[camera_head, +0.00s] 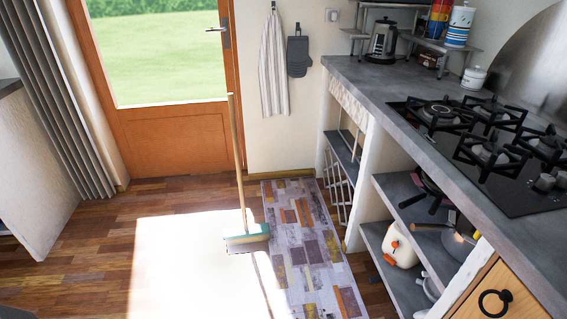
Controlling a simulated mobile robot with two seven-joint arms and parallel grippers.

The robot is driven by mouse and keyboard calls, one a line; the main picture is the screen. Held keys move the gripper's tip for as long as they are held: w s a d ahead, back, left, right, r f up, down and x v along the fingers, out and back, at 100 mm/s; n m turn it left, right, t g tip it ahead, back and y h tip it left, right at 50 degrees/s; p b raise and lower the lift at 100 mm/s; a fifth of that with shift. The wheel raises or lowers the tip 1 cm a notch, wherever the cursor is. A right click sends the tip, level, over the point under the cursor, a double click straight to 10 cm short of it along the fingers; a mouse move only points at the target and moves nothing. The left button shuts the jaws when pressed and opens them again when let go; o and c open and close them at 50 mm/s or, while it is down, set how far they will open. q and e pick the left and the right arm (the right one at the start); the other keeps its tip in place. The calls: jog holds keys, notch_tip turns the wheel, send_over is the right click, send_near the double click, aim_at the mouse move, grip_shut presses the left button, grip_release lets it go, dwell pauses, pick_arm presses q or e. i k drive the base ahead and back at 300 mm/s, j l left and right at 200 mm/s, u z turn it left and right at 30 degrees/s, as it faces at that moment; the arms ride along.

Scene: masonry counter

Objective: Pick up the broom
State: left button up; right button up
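The broom (238,160) stands upright on the floor in the middle of the head view, leaning slightly. It has a long wooden handle and a wide green head (247,236) with pale bristles. The head rests on the sunlit floor at the left edge of the patterned rug. The handle's top end reaches in front of the door's right frame. Neither of my grippers is in view.
A patterned rug (303,225) runs along the counter (400,90) with open shelves (405,255) on the right. A wooden glass door (172,140) is behind the broom. A grey curtain (55,95) hangs at left. The wooden floor (90,250) left of the broom is clear.

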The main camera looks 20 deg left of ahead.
aim_at(247, 234)
jog(key=i+j+u, duration=0.1)
jog(key=i+j, duration=0.15)
jog(key=i, duration=0.65)
jog(key=i+j+u, duration=0.15)
jog(key=i, duration=0.7)
jog(key=i+j+u, duration=0.1)
jog(key=i, duration=0.8)
